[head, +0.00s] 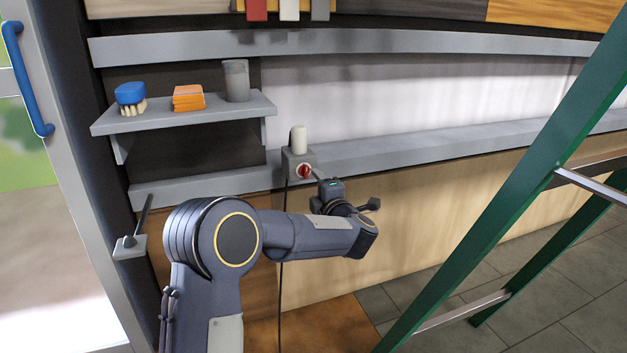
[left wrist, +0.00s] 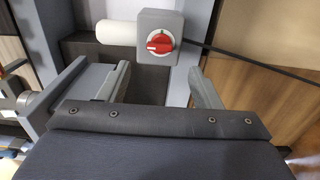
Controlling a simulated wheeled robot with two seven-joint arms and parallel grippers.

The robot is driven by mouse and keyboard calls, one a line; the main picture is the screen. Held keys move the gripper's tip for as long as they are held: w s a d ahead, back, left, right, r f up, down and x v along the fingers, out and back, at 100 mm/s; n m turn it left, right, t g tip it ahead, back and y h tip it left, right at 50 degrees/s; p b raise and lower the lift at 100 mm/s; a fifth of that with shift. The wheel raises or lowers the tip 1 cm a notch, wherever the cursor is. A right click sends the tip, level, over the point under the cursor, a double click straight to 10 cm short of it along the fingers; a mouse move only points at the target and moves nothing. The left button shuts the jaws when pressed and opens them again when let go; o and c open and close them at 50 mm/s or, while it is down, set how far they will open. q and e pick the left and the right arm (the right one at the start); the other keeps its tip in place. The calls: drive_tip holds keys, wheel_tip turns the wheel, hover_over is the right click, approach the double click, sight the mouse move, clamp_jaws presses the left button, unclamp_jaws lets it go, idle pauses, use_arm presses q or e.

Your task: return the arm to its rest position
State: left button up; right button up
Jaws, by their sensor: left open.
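My left arm comes in from the lower left in the head view and reaches toward the wall. Its gripper (head: 318,176) is just in front of a grey switch box with a red knob (head: 304,171), mostly hidden behind my own wrist. In the left wrist view my left gripper (left wrist: 160,75) is open, its two fingers apart with nothing between them. The red knob (left wrist: 160,44) on its grey box (left wrist: 172,22) is beyond the fingertips, apart from them. My right gripper is not in view.
A white cylinder (head: 298,139) tops the switch box. A shelf (head: 160,121) holds a blue brush (head: 130,93), orange cloths (head: 188,98) and a grey cup (head: 236,80). A green ladder-like frame (head: 500,215) stands at right. A lever (head: 140,222) is at left.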

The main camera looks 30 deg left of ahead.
use_arm(q)
drive_tip(key=shift+s+d, duration=0.15)
drive_tip(key=shift+r, duration=0.1)
idle(0.3)
wheel_tip(320, 180, up, 5)
drive_tip(key=s+d+m+t+h, duration=0.2)
drive_tip(key=d+m+t+h, duration=0.15)
drive_tip(key=m+h, duration=0.25)
drive_tip(key=s+d+f+m+h, duration=0.1)
drive_tip(key=s+d+m+h, duration=0.6)
drive_tip(key=s+m+h, duration=0.35)
drive_tip(key=s+d+f+m+g, duration=0.25)
drive_tip(key=s+f, duration=0.25)
drive_tip(key=s, duration=0.4)
drive_tip(key=s+d+f+m+g+h, duration=0.1)
drive_tip(key=s+f+m+g, duration=0.35)
drive_tip(key=s, duration=0.45)
drive_tip(key=s+d+f+m+g, duration=0.25)
drive_tip(key=s+f, duration=0.25)
drive_tip(key=s, duration=0.4)
wheel_tip(320, 180, up, 37)
drive_tip(key=s+p, duration=0.1)
drive_tip(key=p, duration=3.7)
drive_tip(key=shift+a+r, duration=0.2)
drive_tip(key=shift+a, duration=0.25)
